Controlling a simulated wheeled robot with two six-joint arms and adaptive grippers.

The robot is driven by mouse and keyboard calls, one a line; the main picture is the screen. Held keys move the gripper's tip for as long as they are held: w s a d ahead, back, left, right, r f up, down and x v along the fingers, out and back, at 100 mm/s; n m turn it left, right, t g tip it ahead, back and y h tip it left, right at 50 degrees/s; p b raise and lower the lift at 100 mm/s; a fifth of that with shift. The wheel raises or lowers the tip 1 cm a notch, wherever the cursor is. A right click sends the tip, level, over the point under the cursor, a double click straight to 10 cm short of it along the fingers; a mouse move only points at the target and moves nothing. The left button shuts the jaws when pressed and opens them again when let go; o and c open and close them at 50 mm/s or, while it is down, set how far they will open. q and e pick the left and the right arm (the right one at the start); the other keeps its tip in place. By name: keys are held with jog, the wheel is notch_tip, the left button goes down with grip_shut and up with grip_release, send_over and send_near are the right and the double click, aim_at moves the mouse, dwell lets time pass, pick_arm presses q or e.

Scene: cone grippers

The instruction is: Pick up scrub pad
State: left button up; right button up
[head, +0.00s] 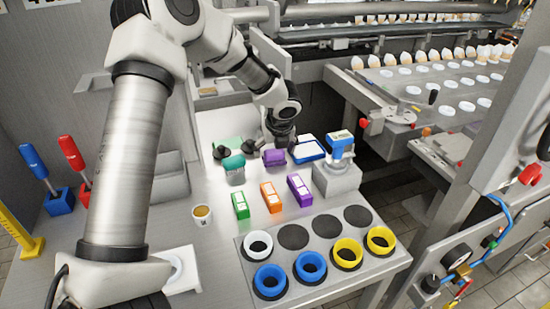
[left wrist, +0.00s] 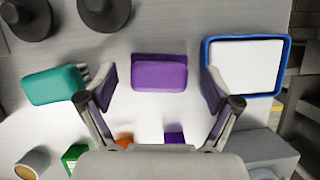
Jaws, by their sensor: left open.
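A purple block, which looks like the scrub pad (head: 274,157), lies on the pale worktop. In the left wrist view the purple pad (left wrist: 159,72) is centred between the two fingers, with a gap on each side. My left gripper (head: 281,138) is above and just behind it, pointing down, open and empty. The fingers (left wrist: 158,88) appear spread wider than the pad. In the head view the fingertips are hard to make out. My right gripper is not in view.
A teal brush (head: 234,163) lies left of the pad, and a blue-rimmed tray (head: 308,150) lies right. Two dark round knobs (left wrist: 103,12) are close behind. Green (head: 240,205), orange (head: 271,197) and purple (head: 300,190) boxes stand in front.

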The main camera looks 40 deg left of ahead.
aim_at(274, 150)
pick_arm(q)
jog(key=shift+a+f, duration=0.15)
jog(key=shift+f, duration=0.2)
jog(key=c, duration=1.2)
jog(key=shift+r, duration=0.15)
jog(key=shift+c, duration=0.2)
jog(key=shift+r, duration=0.2)
notch_tip(274, 150, up, 3)
jog(key=shift+r, duration=0.1)
jog(key=s+d, duration=0.3)
jog(key=s, duration=0.1)
jog(key=s+d+r+b, duration=0.1)
jog(key=s+d, duration=0.3)
jog(key=s+d+b, duration=0.1)
jog(key=s+d, duration=0.2)
jog(key=s, duration=0.1)
jog(key=shift+d+r, duration=0.15)
jog(key=shift+d, duration=0.25)
